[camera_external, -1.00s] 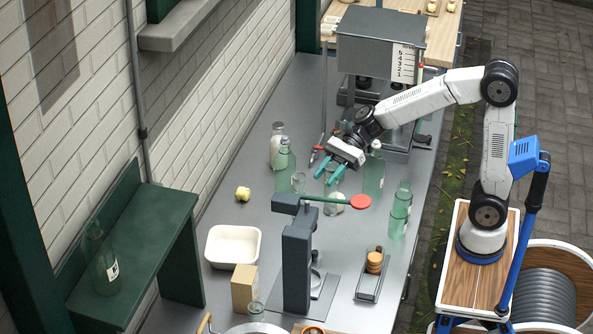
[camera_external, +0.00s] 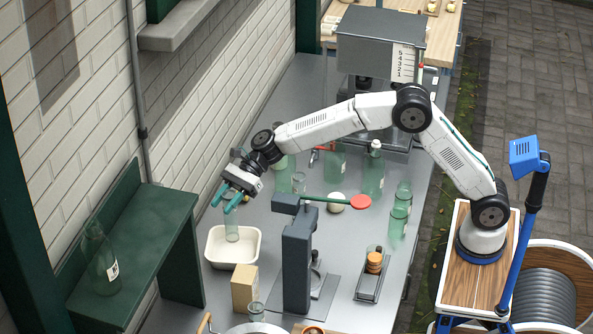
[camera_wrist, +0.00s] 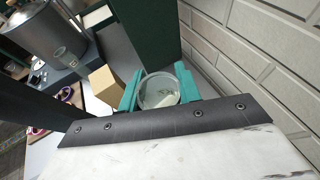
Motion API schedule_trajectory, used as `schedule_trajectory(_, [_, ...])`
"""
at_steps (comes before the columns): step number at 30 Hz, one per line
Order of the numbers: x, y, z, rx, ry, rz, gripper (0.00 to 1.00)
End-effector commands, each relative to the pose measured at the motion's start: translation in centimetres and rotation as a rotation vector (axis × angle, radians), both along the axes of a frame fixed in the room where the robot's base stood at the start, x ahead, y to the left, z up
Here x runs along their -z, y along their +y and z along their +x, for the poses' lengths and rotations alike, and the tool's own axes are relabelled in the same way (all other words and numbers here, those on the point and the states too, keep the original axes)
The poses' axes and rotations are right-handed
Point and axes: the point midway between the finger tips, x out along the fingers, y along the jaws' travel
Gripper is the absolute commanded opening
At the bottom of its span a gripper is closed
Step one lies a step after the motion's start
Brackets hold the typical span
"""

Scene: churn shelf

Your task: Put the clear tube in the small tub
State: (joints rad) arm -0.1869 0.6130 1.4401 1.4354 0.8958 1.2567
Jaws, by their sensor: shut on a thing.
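My gripper (camera_external: 228,196) has teal fingers and is shut on the clear tube (camera_external: 232,228). The tube hangs upright below the fingers, over the small tub. In the wrist view the tube's round rim (camera_wrist: 159,90) shows between the two teal fingers (camera_wrist: 158,92). The small tub (camera_external: 255,247) is a white, rounded rectangular container on the grey counter. The tube's lower end appears over or inside the tub's opening; I cannot tell whether it touches the bottom. The tub is hidden behind the tube and gripper in the wrist view.
A cardboard box (camera_external: 244,288) stands just in front of the tub. A dark post with a green lever and red knob (camera_external: 360,202) is to the right. Several green bottles (camera_external: 373,172) stand behind. A green shelf (camera_external: 150,235) holds a bottle at left, near the brick wall.

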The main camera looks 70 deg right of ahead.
Motion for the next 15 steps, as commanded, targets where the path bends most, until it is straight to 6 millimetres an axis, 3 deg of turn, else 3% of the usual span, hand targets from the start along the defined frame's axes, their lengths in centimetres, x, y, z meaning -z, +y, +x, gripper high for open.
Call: schedule_trajectory(15, [6.5, -0.1, 0.0, 0.001, 0.000, 0.000, 0.00])
